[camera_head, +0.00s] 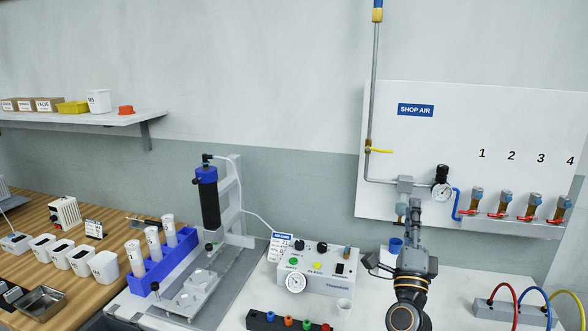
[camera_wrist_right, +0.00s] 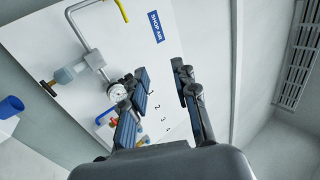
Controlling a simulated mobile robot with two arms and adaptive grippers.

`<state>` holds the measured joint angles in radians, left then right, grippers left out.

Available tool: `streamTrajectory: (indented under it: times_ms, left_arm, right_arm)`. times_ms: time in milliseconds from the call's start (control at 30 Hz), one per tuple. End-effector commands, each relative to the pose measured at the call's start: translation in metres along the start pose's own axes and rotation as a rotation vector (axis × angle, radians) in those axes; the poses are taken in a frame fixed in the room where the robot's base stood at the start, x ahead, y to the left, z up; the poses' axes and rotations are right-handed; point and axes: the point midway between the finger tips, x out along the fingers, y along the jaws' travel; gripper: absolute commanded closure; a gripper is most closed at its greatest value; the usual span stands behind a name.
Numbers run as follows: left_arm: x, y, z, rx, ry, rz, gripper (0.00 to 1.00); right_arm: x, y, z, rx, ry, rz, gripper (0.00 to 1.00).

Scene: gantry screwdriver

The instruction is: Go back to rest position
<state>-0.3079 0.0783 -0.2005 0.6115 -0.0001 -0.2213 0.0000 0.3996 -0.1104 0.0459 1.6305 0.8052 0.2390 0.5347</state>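My right gripper (camera_head: 408,212) is raised over the white bench at the right, fingers pointing up and away toward the shop air panel (camera_head: 415,140). In the right wrist view the two dark fingers of this gripper (camera_wrist_right: 160,76) stand apart with an empty gap, through which the white panel shows. The pressure gauge (camera_wrist_right: 117,92) appears just left of the fingers there and is partly overlapped by one of them. A blue cup (camera_head: 396,245) is just left of the gripper in the head view. My left gripper is not in view.
A screwdriver gantry (camera_head: 208,195) with a blue tube rack (camera_head: 165,262) is farther left. Colored hoses (camera_head: 515,297) stand at the right. The bench between arm and hoses is clear.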

Motion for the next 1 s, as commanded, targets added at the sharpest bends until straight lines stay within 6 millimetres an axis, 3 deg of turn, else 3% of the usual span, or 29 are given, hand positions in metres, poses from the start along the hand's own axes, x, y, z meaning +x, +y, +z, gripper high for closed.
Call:
streamTrajectory:
  times_ms: [133, 467, 667, 867, 1000]
  left_arm:
    - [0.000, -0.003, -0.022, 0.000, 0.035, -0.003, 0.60]
    - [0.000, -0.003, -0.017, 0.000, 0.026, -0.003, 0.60]
    - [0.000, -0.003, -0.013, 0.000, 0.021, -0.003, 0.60]
    - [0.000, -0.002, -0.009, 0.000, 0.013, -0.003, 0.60]
    - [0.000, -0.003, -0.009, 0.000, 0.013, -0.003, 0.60]
  right_arm:
    - [-0.003, 0.002, 0.002, -0.013, -0.015, 0.007, 0.71]
    - [-0.028, 0.017, 0.020, -0.130, -0.144, 0.067, 0.71]
    - [-0.057, 0.033, 0.035, -0.243, -0.273, 0.129, 0.71]
    - [-0.109, 0.059, 0.054, -0.411, -0.468, 0.230, 0.71]
    - [-0.174, 0.085, 0.062, -0.589, -0.681, 0.345, 0.71]
